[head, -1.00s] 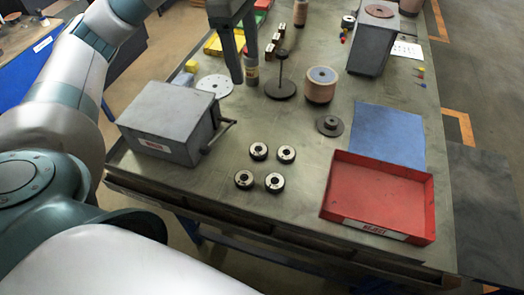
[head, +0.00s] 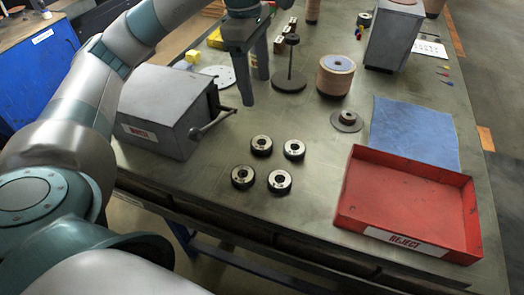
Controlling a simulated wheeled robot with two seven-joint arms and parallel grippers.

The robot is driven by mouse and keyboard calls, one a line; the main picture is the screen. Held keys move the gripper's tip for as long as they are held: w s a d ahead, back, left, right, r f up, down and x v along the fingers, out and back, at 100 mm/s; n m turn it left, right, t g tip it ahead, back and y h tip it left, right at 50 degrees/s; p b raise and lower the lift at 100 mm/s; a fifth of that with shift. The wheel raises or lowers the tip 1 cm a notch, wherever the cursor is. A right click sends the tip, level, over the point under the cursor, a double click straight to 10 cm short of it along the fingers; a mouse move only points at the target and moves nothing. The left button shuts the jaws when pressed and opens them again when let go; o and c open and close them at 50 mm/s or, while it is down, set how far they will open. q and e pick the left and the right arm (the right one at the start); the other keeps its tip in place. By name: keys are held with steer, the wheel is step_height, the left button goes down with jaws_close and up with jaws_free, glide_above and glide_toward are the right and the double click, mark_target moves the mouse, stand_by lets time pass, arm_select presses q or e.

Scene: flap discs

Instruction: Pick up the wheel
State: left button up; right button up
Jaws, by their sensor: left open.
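Several things are round, and I cannot tell for sure which one is called the wheel. A dark grey disc with a raised hub (head: 347,121) lies flat left of the blue mat (head: 413,135). A cluster of small black rings with silver faces (head: 279,181) lies at the front middle of the bench. A pale disc with holes (head: 218,76) lies flat behind the grey box. My left gripper (head: 256,92) hangs pointing down, open and empty, behind the rings and left of the spindle stand (head: 289,82). It is apart from all of them. My right gripper is out of view.
A grey box with a side handle (head: 163,108) stands left. A red reject tray (head: 405,205) sits front right. A stack of brown discs (head: 335,76) and a grey stand (head: 393,35) are behind. The bench (head: 310,225) is bare in front of the rings.

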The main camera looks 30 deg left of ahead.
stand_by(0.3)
arm_select(q)
steer(key=p, duration=0.2)
glide_above(262, 140)
steer(key=shift+f, duration=6.05)
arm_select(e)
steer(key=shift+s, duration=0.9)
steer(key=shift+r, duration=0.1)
